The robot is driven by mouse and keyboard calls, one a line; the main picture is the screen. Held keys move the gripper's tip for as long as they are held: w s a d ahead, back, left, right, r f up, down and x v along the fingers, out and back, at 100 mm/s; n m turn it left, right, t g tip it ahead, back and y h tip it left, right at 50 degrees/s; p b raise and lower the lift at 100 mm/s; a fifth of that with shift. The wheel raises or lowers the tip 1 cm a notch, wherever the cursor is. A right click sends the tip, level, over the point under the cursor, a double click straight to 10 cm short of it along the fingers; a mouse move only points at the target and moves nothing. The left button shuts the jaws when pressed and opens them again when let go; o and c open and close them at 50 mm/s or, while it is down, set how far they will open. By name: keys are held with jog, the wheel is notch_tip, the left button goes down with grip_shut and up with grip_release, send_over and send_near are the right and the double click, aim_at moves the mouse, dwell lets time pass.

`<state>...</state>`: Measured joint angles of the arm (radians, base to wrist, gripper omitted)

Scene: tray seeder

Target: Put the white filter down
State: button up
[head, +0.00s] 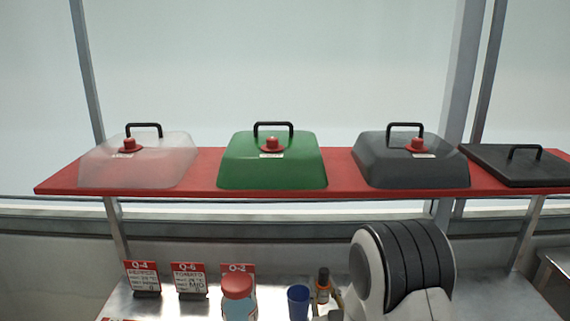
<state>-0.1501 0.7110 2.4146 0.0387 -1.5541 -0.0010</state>
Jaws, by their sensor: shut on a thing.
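A frosted, whitish see-through cover (170,160) with a black handle and a red knob sits at the left end of the red shelf. It looks like the white filter and appears upright and level, with nothing touching its handle. My gripper is not in the head view, so I cannot see its jaws or anything in them.
The red shelf (340,184) also bears a green cover (240,165), a dark grey cover (385,165) and a flat black lid (500,165). Below are red-topped label cards (190,278), a red-capped bottle (238,288), a blue cup (298,303) and a white-and-black ribbed rounded body (375,262).

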jog(key=d+r+m+h, duration=0.1)
jog(key=d+r, duration=0.3)
jog(key=d, duration=0.4)
jog(key=shift+w+h, duration=0.15)
jog(key=shift+h, duration=0.25)
jog(key=shift+a, duration=0.15)
dwell(1.0)
jog(key=s+a+f+m+h, duration=0.4)
jog(key=s+a+f+h, duration=0.2)
jog(key=a+f, duration=0.4)
jog(key=s+a+f+m+g+h, duration=0.1)
jog(key=s+a+h, duration=0.1)
jog(key=s, duration=0.6)
jog(key=s+a+f+m+g+h, duration=0.2)
jog(key=s, duration=0.7)
jog(key=shift+a, duration=0.35)
jog(key=shift+f, duration=0.25)
